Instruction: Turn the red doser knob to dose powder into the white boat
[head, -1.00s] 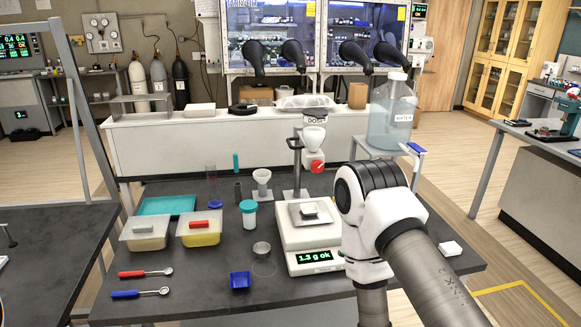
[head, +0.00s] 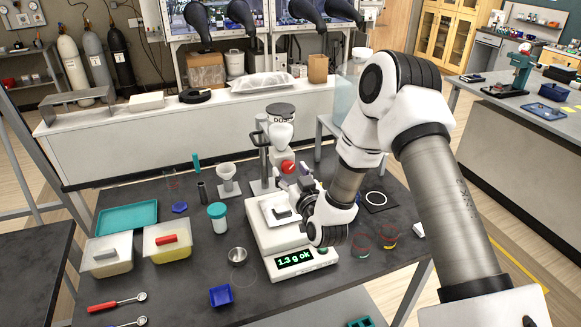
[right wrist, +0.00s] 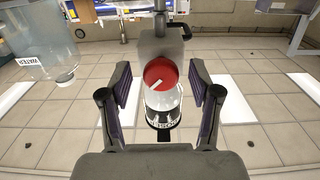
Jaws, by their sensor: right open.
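The red doser knob (head: 288,167) is on the front of the white powder doser (head: 280,133), which is held on a stand behind the scale. My right gripper (head: 299,188) is open just in front of the knob, partly over the scale. In the right wrist view the knob (right wrist: 160,73) appears between the two spread fingers, with gaps on both sides and a white mark on its face. The small boat (head: 283,212) sits on the scale pan, left of my gripper. The scale (head: 262,238) display reads 1.3 g ok. My left gripper is not in view.
A white funnel (head: 227,170) on a stand and a teal-capped jar (head: 217,212) stand left of the scale. Lidded powder tubs (head: 108,254), a teal tray (head: 127,217) and a blue dish (head: 221,296) lie farther left and in front. Small cups (head: 388,236) stand right of the scale.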

